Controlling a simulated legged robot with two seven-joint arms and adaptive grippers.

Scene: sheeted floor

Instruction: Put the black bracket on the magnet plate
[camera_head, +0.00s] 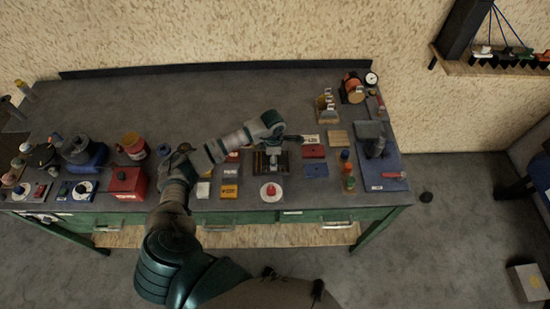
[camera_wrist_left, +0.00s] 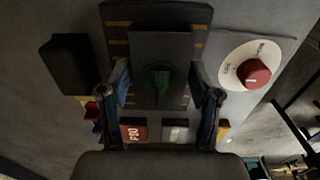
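The magnet plate (camera_head: 284,168) is a dark plate with yellow-orange edge stripes at the middle of the bench; it also shows in the left wrist view (camera_wrist_left: 118,18). A smooth dark slab (camera_wrist_left: 160,45) and a narrow dark-green upright piece (camera_wrist_left: 160,78) show over its middle; I cannot tell whether either is the bracket. My left gripper (camera_head: 273,153) is over the plate. In the left wrist view its spread fingers (camera_wrist_left: 160,88) stand either side of the upright piece, with gaps. A plain black block (camera_wrist_left: 68,62) lies beside the plate. My right gripper is not in view.
A white dial with a red knob (camera_head: 271,191) is in front of the plate. Red (camera_head: 314,152) and blue (camera_head: 316,170) pads lie right of it, and a yellow pad (camera_head: 229,191) lies left. A red box (camera_head: 127,182) and a vise (camera_head: 372,138) stand farther out.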

